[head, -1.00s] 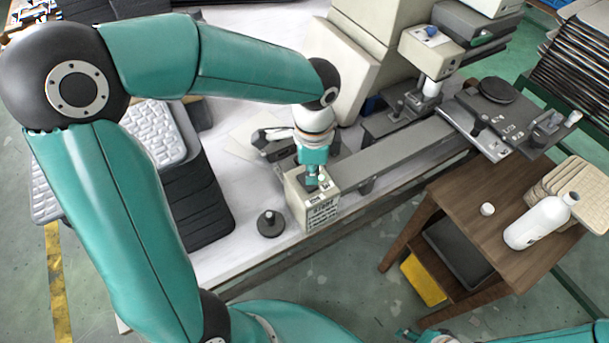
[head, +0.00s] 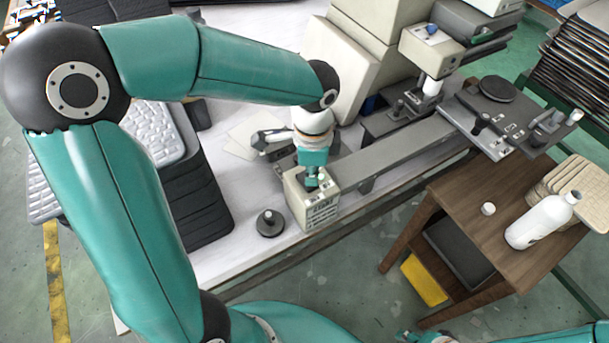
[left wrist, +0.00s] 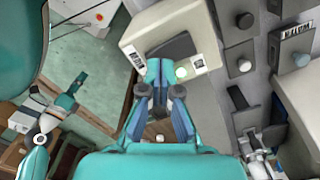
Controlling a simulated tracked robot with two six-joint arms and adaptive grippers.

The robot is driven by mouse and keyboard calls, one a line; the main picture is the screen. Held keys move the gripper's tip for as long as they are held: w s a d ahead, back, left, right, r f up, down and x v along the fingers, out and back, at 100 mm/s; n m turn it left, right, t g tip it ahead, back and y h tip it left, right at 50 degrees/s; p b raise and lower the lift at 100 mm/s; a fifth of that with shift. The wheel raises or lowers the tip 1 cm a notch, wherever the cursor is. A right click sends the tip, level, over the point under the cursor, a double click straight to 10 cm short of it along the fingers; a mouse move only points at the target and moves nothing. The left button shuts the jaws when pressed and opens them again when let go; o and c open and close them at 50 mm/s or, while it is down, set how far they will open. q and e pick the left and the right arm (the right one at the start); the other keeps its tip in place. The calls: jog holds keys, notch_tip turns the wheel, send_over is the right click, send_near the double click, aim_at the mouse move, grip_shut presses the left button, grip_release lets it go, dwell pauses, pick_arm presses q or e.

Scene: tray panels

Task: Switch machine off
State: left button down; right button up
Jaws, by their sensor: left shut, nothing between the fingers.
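The machine has a long grey bed (head: 400,152) on a white bench. A pale control box (head: 322,212) with printed labels stands at its near end. My left gripper (head: 312,183) is shut and empty, pointing down at the box's top. In the left wrist view the closed fingertips (left wrist: 160,68) are over the box's dark top panel (left wrist: 172,48), beside a pale round button (left wrist: 181,72). I cannot tell whether they touch the panel. Part of my right arm shows at the lower left there; its gripper (left wrist: 72,92) is small and its jaws are unclear.
A black knob-like weight (head: 270,223) stands on the bench left of the box. Dark stacked trays (head: 195,190) lie further left. A wooden side table (head: 465,205) with a white bottle (head: 540,222) is at the right.

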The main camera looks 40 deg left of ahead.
pick_arm(q)
jog(key=shift+f+b, duration=0.45)
jog(key=shift+f, duration=0.2)
jog(key=shift+r, duration=0.15)
notch_tip(320, 180, up, 7)
jog(key=p, duration=0.6)
dwell(0.7)
